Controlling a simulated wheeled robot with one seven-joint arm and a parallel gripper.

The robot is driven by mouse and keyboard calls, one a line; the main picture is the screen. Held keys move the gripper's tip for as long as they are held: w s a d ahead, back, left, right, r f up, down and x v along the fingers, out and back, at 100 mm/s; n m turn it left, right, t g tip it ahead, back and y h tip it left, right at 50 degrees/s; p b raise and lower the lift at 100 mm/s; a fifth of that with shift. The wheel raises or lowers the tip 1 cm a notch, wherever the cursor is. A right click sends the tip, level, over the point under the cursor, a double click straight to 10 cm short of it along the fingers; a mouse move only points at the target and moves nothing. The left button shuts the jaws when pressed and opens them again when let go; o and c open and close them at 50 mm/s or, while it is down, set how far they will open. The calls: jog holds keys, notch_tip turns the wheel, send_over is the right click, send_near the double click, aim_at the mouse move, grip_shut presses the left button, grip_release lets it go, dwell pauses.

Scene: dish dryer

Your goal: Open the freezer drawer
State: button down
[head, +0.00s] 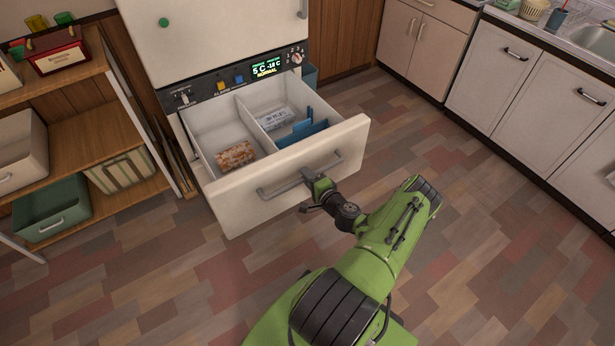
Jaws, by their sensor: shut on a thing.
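The freezer drawer (237,196) is pulled out from the bottom of the cream fridge (215,35). Its inside shows, split by a divider. A brown packet (236,155) lies in the left compartment. A pale labelled packet (276,118) and blue pieces (300,133) lie in the right one. A grey bar handle (284,187) runs across the drawer front. The fingertips are small and partly hidden by the gripper body.
A control panel (240,80) with a lit display sits above the drawer. A wooden shelf (75,88) with bins stands at the left. White cabinets (545,110) and a sink stand at the right. The tiled floor (480,230) in front is clear.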

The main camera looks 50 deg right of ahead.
dwell(0.3)
jog(key=c, duration=1.1)
grip_release()
jog(key=p+v, duration=0.4)
jog(key=v, duration=1.1)
jog(key=shift+s+a+r, duration=0.15)
jog(key=shift+s, duration=0.25)
